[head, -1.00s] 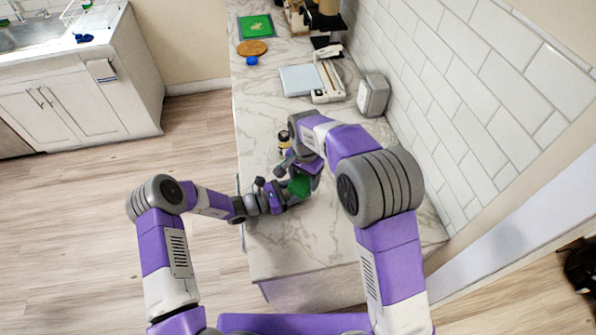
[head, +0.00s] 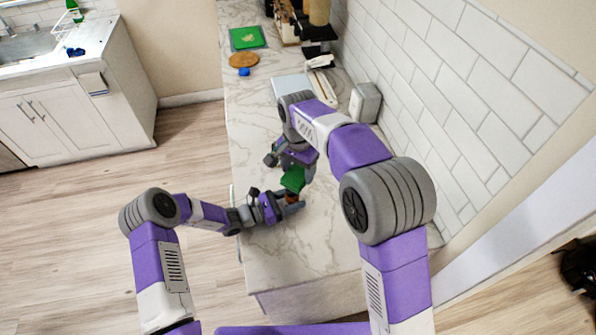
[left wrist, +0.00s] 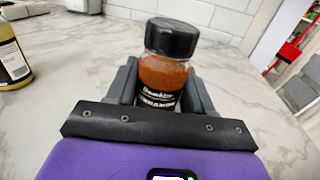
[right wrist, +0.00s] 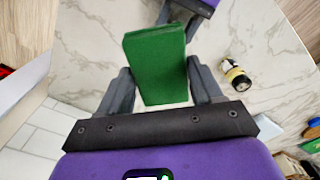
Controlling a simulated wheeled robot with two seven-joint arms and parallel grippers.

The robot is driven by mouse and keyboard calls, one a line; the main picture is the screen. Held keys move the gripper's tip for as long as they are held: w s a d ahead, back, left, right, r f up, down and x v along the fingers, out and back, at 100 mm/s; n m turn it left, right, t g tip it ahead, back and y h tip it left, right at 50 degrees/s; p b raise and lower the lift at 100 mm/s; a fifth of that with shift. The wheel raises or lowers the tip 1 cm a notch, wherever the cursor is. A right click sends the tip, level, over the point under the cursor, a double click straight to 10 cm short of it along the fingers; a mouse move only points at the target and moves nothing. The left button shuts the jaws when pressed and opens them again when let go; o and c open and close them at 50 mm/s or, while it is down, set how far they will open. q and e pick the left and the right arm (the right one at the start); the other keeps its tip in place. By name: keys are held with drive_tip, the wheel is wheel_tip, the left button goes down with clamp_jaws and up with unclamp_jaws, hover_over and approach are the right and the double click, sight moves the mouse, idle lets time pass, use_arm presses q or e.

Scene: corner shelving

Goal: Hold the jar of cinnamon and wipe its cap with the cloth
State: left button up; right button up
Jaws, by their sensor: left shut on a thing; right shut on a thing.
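The jar of cinnamon (left wrist: 163,78) has an orange-brown body, a dark label and a black cap (left wrist: 172,38). It stands upright between the fingers of my left gripper (left wrist: 160,95), which is shut on it. In the head view, the jar (head: 292,199) is partly hidden by the left gripper (head: 284,209). The green cloth (right wrist: 158,62) is a flat block held by my right gripper (right wrist: 160,88), which is shut on it. In the head view, the cloth (head: 293,179) is just above the jar. No cloth shows over the cap in the left wrist view.
A bottle with yellowish contents (left wrist: 12,55) stands on the marble counter (head: 285,255) and also shows in the right wrist view (right wrist: 236,76). A tiled wall (head: 450,110) bounds the counter's right. A grey box (head: 365,102) stands by it. The counter's near end is clear.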

idle(0.3)
use_arm(q)
drive_tip(key=o, duration=1.2)
drive_tip(key=shift+a, duration=0.1)
drive_tip(key=v, duration=1.1)
drive_tip(key=shift+s+a, duration=0.2)
drive_tip(key=shift+a, duration=0.2)
drive_tip(key=shift+s+f, duration=0.1)
